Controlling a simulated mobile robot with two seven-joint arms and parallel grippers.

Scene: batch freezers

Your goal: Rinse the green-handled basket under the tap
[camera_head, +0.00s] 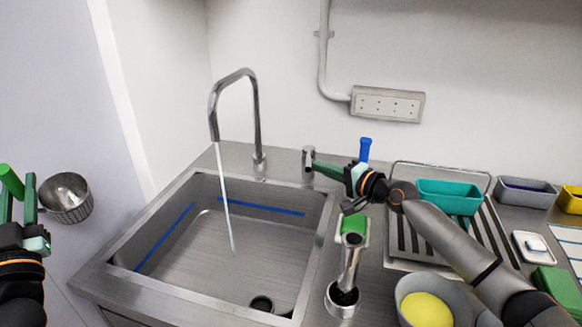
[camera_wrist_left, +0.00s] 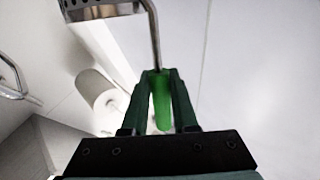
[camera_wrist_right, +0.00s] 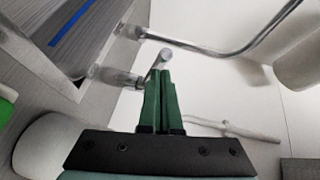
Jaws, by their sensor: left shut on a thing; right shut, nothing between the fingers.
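The tap (camera_head: 240,105) stands behind the sink (camera_head: 190,255), and a thin stream of water runs from its spout into the basin. The metal basket (camera_head: 66,198) hangs in the air at the far left, outside the sink. My left gripper (camera_head: 30,232) is shut on its green handle (camera_head: 10,182); the handle (camera_wrist_left: 162,100) sits between the fingers in the left wrist view, with the basket's rim at the top. My right gripper (camera_head: 316,163) is shut and empty, its fingertips at the tap's lever (camera_head: 308,157). In the right wrist view the closed fingers (camera_wrist_right: 160,80) are by the lever; contact is unclear.
Right of the sink are a metal cylinder (camera_head: 346,275), a grey bowl (camera_head: 412,290) with something yellow inside, and a drying rack (camera_head: 398,262) with a teal container (camera_head: 448,196). My right arm passes over this area. The basin's middle is clear.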

